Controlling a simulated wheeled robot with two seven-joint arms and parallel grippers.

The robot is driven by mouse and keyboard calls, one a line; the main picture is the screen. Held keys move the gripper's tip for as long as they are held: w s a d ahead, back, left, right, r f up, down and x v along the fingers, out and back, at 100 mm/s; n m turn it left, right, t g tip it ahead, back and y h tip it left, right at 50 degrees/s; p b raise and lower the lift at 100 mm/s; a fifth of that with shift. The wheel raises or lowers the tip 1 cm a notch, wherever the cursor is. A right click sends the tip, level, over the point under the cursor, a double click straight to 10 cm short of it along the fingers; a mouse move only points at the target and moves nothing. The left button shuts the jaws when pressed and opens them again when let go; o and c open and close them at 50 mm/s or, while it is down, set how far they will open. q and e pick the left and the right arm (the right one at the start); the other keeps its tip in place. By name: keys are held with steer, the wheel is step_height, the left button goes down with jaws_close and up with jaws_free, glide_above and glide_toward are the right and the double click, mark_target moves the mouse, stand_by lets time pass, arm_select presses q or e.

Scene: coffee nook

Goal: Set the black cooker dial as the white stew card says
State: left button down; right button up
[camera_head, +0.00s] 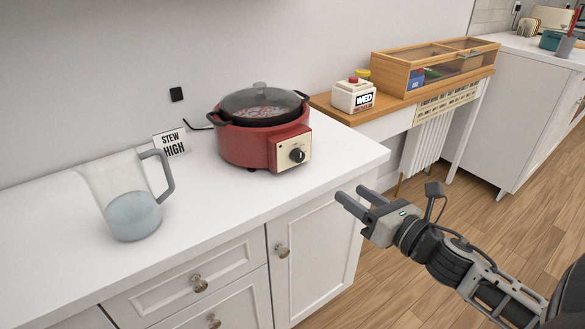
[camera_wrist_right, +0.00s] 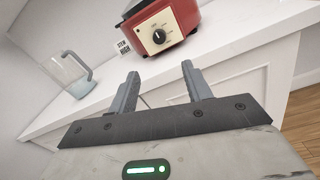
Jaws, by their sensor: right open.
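The red cooker (camera_head: 243,148) with a dark-rimmed glass lid stands on the white counter. Its black dial (camera_head: 297,155) sits on a cream panel at the front right. The dial also shows in the right wrist view (camera_wrist_right: 159,37); its marks are too small to read. The white stew card (camera_head: 171,143) leans by the wall left of the cooker and reads "STEW HIGH". My right gripper (camera_head: 348,194) is open and empty, in front of the counter edge, below and right of the dial, apart from it. In the right wrist view its fingers (camera_wrist_right: 160,85) point toward the cooker. My left gripper is not seen.
A clear jug (camera_head: 133,200) with a grey handle and some liquid stands on the counter (camera_head: 215,215) left of the cooker. The counter before the cooker is clear.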

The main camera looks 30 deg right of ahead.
mark_target(301, 158)
steer(key=w, duration=0.5)
steer(key=w+a, duration=0.1)
steer(key=w, duration=0.4)
steer(key=w+a, duration=0.1)
steer(key=w, duration=0.4)
steer(key=shift+w, duration=0.2)
steer(key=c, duration=1)
